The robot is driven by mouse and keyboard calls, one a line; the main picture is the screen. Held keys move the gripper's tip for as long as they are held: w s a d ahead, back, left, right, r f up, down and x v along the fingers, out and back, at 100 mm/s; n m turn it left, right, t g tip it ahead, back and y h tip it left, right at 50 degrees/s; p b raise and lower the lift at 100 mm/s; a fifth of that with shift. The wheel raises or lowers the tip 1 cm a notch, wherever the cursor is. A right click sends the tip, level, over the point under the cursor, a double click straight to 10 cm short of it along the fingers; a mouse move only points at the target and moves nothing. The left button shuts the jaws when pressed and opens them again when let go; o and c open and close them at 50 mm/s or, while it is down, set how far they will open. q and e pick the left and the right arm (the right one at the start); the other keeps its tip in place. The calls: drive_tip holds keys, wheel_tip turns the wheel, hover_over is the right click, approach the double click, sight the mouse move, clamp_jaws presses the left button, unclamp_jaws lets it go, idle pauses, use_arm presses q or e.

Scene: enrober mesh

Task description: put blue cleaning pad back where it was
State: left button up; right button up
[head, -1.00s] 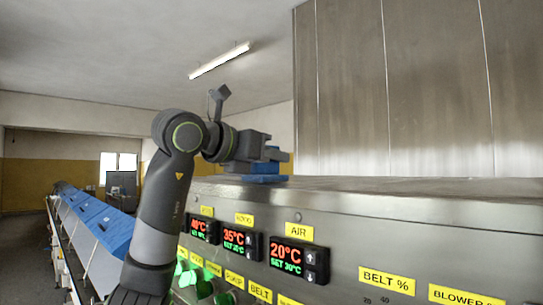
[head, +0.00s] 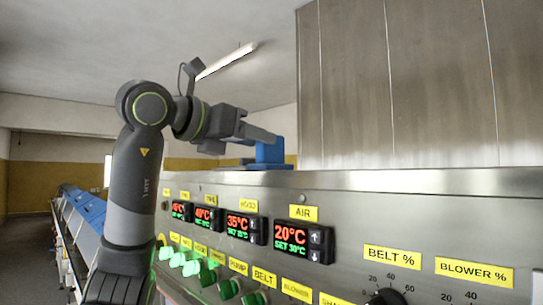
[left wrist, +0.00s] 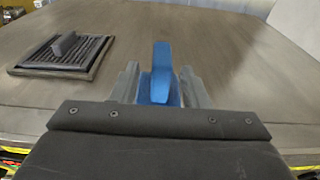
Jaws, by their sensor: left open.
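The blue cleaning pad (head: 269,153) stands on the flat metal top of the machine, its upright blue handle showing. In the left wrist view the blue handle (left wrist: 161,72) rises between the two grey fingers. My left gripper (head: 268,138) is open at the pad, with one finger on each side of the handle. In the left wrist view the gripper (left wrist: 156,88) hides the pad's lower part, so I cannot tell whether a finger touches it. My right gripper is in neither view.
A dark ridged mat (left wrist: 93,60) with a grey upright block (left wrist: 65,45) lies left on the metal top (left wrist: 225,60). The front panel (head: 350,222) carries displays, green buttons and knobs. A tall metal housing (head: 400,85) stands behind. The top beyond the pad is mostly clear.

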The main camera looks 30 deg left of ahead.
use_arm(q)
drive_tip(key=b+v, duration=0.1)
drive_tip(key=v, duration=0.5)
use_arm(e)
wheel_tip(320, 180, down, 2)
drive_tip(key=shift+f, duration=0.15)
